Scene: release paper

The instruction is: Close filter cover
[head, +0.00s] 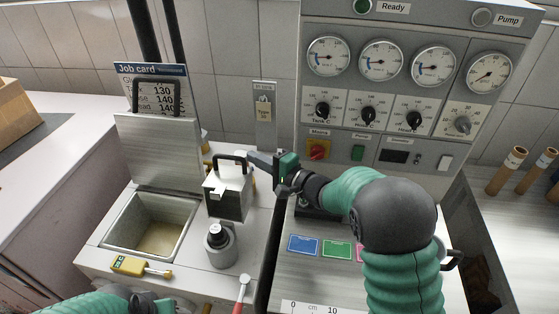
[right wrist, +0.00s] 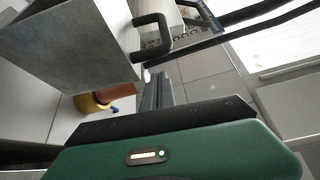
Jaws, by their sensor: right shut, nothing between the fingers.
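A flat metal cover (head: 158,150) stands upright, open, at the back edge of a square metal basin (head: 110,242), with a black handle (head: 157,96) at its top. The basin is uncovered, with tan material inside. My right gripper (head: 256,161) is shut and empty, pointing left beside a grey box (head: 226,202) with a black handle; contact cannot be told. In the right wrist view, its fingers (right wrist: 158,92) are together below a grey panel and a black handle (right wrist: 152,36). My left gripper (head: 145,303) shows only partly at the bottom edge; its fingers are unclear.
A grey cylinder with a black knob (head: 220,245) stands in front of the box. A yellow tool (head: 140,267) lies before the basin. A job card (head: 150,72) stands behind the cover. A panel with gauges (head: 380,62) rises at the right; coloured cards (head: 303,245) lie below.

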